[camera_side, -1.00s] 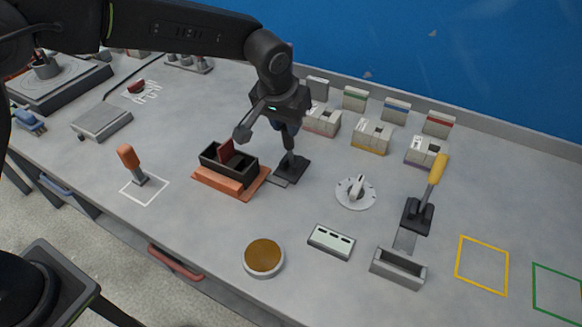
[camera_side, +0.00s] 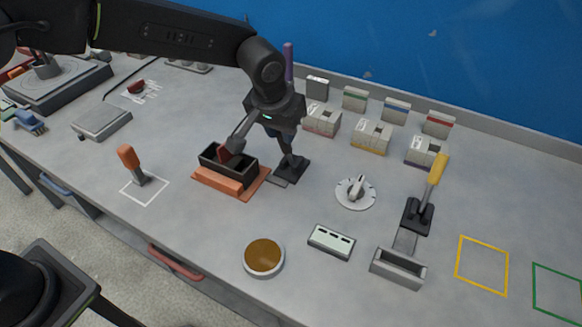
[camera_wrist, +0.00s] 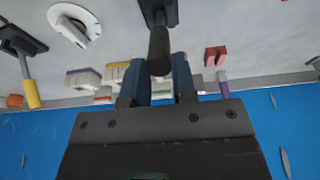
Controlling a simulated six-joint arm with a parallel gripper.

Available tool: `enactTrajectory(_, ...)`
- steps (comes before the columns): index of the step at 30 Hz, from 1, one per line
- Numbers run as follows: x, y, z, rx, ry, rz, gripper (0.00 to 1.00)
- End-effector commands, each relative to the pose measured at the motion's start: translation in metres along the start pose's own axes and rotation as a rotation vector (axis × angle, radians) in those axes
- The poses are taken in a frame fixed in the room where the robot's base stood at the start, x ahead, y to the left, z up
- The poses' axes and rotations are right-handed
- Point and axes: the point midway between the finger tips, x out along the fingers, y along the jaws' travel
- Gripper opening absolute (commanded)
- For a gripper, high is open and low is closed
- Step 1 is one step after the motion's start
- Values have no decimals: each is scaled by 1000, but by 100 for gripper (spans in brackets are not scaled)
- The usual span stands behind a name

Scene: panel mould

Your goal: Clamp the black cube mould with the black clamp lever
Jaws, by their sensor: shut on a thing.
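The black cube mould (camera_side: 240,178) is a dark open box on an orange-brown base at the left middle of the side view. The black clamp lever (camera_side: 293,168) has its base on the table just right of the mould. Its dark handle (camera_wrist: 159,48) rises to my gripper (camera_side: 283,137) and sits between the blue fingers (camera_wrist: 160,82) in the wrist view. My gripper is shut on this handle. A dark bar with a rounded end hangs from my gripper's side over the mould. Part of the mould's inside is hidden, and the mould is out of the wrist view.
A white dial (camera_side: 354,193) stands right of the clamp, and a yellow-handled clamp (camera_side: 418,215) farther right. An orange-handled tool (camera_side: 132,165) stands left of the mould. Several small boxes (camera_side: 372,137) line the back near the blue wall.

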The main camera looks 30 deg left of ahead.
Motion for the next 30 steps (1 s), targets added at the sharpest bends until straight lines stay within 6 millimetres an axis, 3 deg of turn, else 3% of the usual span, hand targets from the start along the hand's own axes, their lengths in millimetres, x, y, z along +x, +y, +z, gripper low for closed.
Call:
enactTrajectory(6,1,-1,12,1,-7,-3,2)
enactTrajectory(26,2,-1,22,1,-6,-3,2)
enactTrajectory(27,2,-1,23,0,-6,-3,26)
enactTrajectory(30,2,-1,22,0,-5,-3,36)
